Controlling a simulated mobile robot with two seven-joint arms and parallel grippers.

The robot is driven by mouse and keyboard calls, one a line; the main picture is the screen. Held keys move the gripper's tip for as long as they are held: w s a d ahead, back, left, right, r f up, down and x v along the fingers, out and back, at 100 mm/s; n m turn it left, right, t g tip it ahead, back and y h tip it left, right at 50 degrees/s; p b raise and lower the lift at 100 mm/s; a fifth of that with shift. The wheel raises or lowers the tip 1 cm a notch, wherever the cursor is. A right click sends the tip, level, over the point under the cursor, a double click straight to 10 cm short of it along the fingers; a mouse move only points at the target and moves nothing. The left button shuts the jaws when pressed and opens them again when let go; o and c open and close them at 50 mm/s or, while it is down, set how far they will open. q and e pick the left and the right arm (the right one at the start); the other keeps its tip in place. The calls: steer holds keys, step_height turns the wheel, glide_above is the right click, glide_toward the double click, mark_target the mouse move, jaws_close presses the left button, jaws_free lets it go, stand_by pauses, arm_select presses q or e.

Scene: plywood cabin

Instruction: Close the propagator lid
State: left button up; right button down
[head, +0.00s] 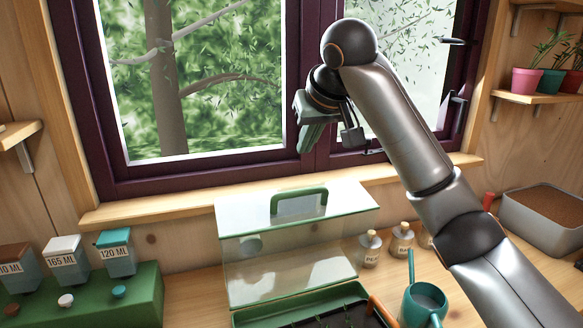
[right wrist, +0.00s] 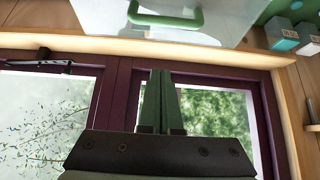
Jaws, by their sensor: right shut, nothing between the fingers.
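The propagator has a green tray (head: 252,318) with dark soil and small seedlings at the bottom edge of the head view. Its clear lid (head: 285,265) stands raised at the tray's back, and the tray's inside shows in front of it. The lid has a green handle (head: 299,201) at its upper part. The lid (right wrist: 220,20) and its handle (right wrist: 165,15) also show at the top of the right wrist view. My right gripper (head: 308,122) is shut and empty, above and behind the lid, in front of the window. Its green fingers (right wrist: 160,75) are together. My left gripper is not in view.
A teal watering can (head: 422,305) and small bottles (head: 370,248) stand right of the propagator. A green stand (head: 90,300) with labelled containers is at the left. A grey soil bin (head: 545,220) is at the right. The window frame (head: 200,175) is close behind.

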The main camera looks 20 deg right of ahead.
steer(key=p, duration=0.2)
glide_above(299, 202)
steer(key=w, duration=0.2)
step_height(299, 202, down, 7)
steer(key=shift+s+f, duration=0.1)
steer(key=shift+f, duration=0.1)
steer(key=shift+s+f, duration=0.3)
steer(key=shift+s, duration=0.65)
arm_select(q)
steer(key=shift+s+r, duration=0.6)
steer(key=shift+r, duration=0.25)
arm_select(e)
steer(key=shift+s+f, duration=0.25)
steer(key=shift+s, duration=0.6)
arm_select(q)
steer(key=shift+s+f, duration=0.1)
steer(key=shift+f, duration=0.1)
arm_select(e)
steer(key=shift+f, duration=0.1)
